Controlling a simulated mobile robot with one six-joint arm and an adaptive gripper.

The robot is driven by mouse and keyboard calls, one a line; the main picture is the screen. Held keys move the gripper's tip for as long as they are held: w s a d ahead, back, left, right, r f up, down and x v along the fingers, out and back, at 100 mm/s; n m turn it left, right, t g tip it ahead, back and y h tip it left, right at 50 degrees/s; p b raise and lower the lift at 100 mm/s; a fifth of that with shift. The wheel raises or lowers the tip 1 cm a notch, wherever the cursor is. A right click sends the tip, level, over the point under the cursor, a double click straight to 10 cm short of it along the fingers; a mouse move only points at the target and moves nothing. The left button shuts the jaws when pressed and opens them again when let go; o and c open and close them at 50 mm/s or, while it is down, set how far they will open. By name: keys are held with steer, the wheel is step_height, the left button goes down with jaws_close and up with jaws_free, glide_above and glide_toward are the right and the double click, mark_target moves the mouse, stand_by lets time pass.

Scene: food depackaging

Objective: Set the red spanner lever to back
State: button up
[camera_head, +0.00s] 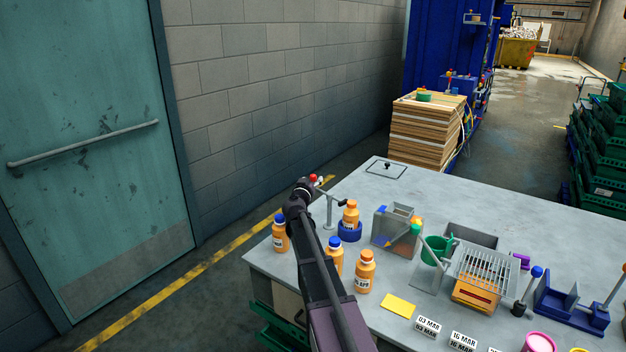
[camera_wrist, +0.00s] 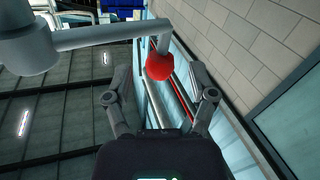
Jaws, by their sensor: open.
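The red spanner lever shows in the wrist view as a red ball knob (camera_wrist: 160,66) on a grey bent rod (camera_wrist: 100,37). The rod runs left to a thick grey cylinder. In the head view the red knob (camera_head: 312,177) stands just above the end of my arm, near the grey post at the table's back left edge. My gripper (camera_wrist: 160,95) is open and empty, with one finger on each side below the knob. The knob lies ahead, in line with the gap between the fingertips. In the head view my gripper (camera_head: 305,188) partly hides the lever.
Orange bottles (camera_head: 365,270) stand close to my arm, one in a blue ring holder (camera_head: 349,231). The table's back (camera_head: 440,200) is mostly clear.

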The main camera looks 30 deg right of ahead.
steer(key=shift+x, duration=1)
jaws_close()
